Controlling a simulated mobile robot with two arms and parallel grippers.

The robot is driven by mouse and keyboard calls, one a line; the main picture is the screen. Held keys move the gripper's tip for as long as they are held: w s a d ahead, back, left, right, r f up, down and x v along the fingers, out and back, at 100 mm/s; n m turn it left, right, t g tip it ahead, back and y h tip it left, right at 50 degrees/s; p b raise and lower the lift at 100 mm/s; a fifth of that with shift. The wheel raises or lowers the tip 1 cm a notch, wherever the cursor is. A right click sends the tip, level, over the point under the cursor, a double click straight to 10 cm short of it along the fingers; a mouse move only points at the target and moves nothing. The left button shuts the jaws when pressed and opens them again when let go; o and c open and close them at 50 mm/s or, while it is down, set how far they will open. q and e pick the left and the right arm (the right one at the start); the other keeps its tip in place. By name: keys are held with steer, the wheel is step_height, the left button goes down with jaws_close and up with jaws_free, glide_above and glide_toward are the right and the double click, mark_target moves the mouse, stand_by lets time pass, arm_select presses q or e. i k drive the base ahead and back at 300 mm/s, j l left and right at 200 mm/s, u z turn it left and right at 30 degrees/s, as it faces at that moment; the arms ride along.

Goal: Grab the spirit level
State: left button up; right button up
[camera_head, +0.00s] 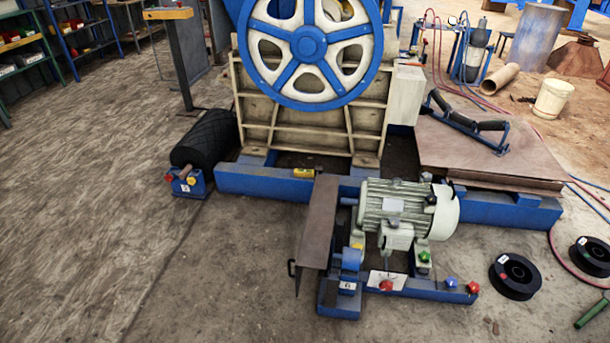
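A small yellow bar (303,172), which looks like the spirit level, lies on the blue base beam (262,183) at the foot of the jaw crusher (310,125). It is just left of the upper end of a brown metal plate (318,215). Its markings are too small to read. Neither of my grippers is in view, and nothing touches the yellow bar.
A grey motor (408,205) stands on a blue frame right of the plate. A black roller (205,138) lies to the left. Black spools (515,276) and a red hose (572,270) are on the right floor. The left floor is clear.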

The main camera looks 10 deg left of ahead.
mark_target(297, 173)
steer(key=i+j+u, duration=0.65)
steer(key=j+u, duration=0.15)
steer(key=i+j+u, duration=0.45)
steer(key=i+u, duration=0.4)
steer(key=i+z, duration=0.3)
steer(key=i, duration=0.2)
steer(key=i+j+z, duration=0.3)
steer(key=i, duration=0.2)
